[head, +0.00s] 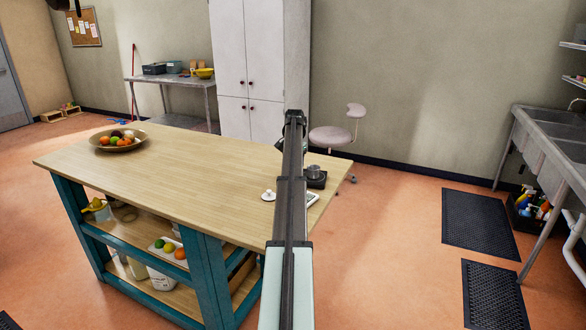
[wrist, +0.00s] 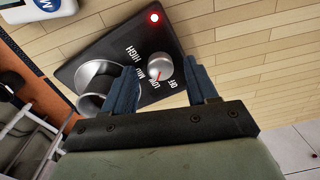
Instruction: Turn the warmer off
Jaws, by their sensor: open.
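The warmer (wrist: 85,60) is a black plate with a silver knob (wrist: 160,70), printed HIGH, LOW and OFF marks, and a lit red light (wrist: 153,17). The knob's red pointer seems turned toward LOW, though a finger is close to that print. A silver metal vessel (wrist: 97,80) stands on the plate left of the knob. My gripper (wrist: 162,66) is open, one finger on each side of the knob; contact is unclear. In the head view the warmer (head: 317,182) is on the table's right end; my arm hides the gripper there.
A white device (wrist: 35,10) lies by the warmer. A small white object (head: 268,195) is left of my arm on the wooden table (head: 190,175). A fruit bowl (head: 118,141) stands at the far left. A stool (head: 332,136) stands behind the table. The table's middle is clear.

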